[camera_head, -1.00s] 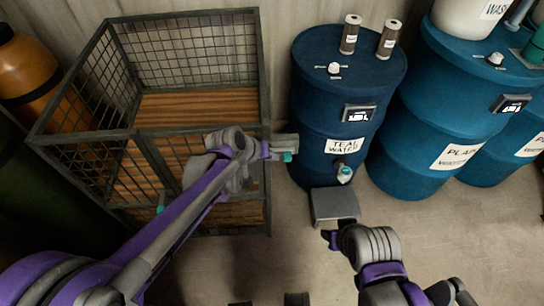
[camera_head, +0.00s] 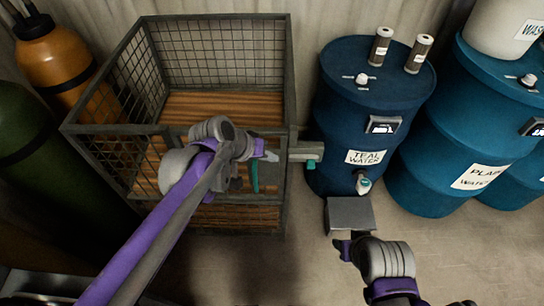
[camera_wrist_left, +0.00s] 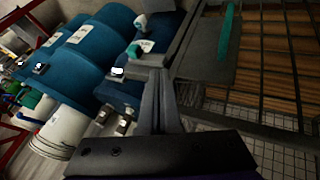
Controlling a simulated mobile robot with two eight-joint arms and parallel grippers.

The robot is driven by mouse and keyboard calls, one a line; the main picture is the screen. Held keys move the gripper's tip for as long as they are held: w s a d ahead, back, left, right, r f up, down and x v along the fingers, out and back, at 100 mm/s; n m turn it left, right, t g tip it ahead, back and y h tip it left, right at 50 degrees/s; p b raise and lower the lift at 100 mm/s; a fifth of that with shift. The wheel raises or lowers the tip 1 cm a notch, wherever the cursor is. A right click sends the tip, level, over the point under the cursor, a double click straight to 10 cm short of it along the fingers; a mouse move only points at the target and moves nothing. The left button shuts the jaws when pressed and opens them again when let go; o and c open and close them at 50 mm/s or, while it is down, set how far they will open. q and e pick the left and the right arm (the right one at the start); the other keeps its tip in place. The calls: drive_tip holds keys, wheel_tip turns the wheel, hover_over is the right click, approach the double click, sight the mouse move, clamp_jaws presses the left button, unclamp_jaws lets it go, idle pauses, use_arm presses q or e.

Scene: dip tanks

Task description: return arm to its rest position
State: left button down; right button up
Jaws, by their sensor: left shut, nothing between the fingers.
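My left arm comes in from the lower left of the head view and reaches across the front of the wire cage (camera_head: 288,75). My left gripper (camera_head: 268,156) is in front of the cage's right half, partly hidden behind my wrist. In the left wrist view its fingers (camera_wrist_left: 155,100) are shut together with nothing between them. A teal upright handle (camera_head: 255,176) on a grey panel shows just below the gripper; it also shows in the wrist view (camera_wrist_left: 225,32). My right arm (camera_head: 385,262) is at the lower right; its fingers are not clear.
A blue drum (camera_head: 340,120) labelled teal water stands right of the cage. A plain water drum (camera_head: 430,165) is further right. A grey and teal piece (camera_head: 307,152) juts from the cage's right post. Gas cylinders (camera_head: 55,60) stand at left.

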idle(0.3)
use_arm(q)
drive_tip(key=s+a+f+y+p, duration=0.1)
drive_tip(key=s+a+y, duration=0.2)
drive_tip(key=s+a, duration=0.5)
drive_tip(key=s+a+f+n+y+p, duration=0.1)
drive_tip(key=s+a+f+y+p, duration=0.1)
drive_tip(key=s+a, duration=0.6)
drive_tip(key=s, duration=0.3)
drive_tip(key=shift+t+y, duration=0.4)
drive_tip(key=shift+a+f, duration=0.1)
